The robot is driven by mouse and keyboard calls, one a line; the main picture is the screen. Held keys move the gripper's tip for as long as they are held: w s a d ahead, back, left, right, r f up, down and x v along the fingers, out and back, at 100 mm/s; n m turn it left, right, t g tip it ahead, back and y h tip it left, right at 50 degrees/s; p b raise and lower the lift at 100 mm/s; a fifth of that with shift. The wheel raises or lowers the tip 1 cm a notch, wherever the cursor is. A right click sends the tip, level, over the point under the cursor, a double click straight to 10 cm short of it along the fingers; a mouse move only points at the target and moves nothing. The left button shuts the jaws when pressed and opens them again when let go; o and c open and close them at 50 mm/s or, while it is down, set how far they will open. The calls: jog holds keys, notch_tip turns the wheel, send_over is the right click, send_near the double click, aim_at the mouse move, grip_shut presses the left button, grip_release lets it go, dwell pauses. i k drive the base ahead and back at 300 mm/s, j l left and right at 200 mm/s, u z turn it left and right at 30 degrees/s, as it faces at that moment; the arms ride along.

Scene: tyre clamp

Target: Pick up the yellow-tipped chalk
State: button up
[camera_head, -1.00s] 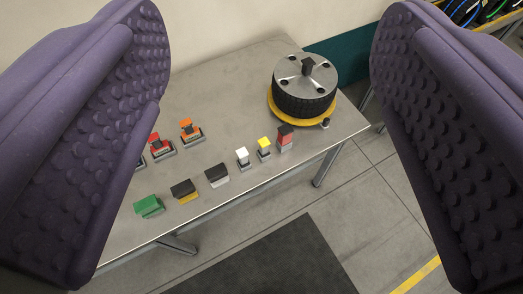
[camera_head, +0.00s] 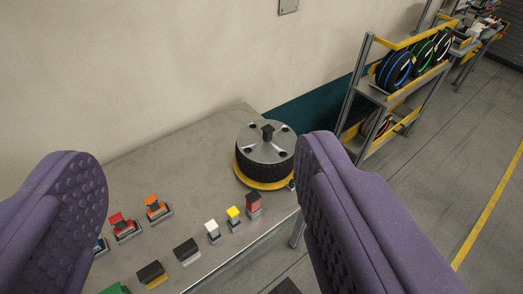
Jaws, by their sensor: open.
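The yellow-tipped chalk (camera_head: 233,213) stands upright in a small grey holder near the front edge of the metal table (camera_head: 190,143). A white-tipped piece (camera_head: 212,227) stands just left of it and a red one with a dark top (camera_head: 253,204) just right of it. My gripper (camera_head: 195,215) shows as two purple, studded fingers at the left and right of the picture. It is open and empty. The chalk appears between the fingers, apart from both, on the table beyond them.
A tyre (camera_head: 265,157) with a metal clamp plate lies on a yellow ring at the table's right end. Several blocks and clamps, such as an orange one (camera_head: 155,204), stand to the left. A shelf rack (camera_head: 390,97) with coloured wheels stands at the back right.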

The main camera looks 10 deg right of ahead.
aim_at(233, 214)
jog(key=i+j, duration=0.1)
jog(key=i, duration=0.35)
jog(key=i+j+z, duration=0.15)
jog(key=i, duration=0.3)
jog(key=i+j, duration=0.1)
jog(key=i, duration=0.35)
jog(key=l+z, duration=0.05)
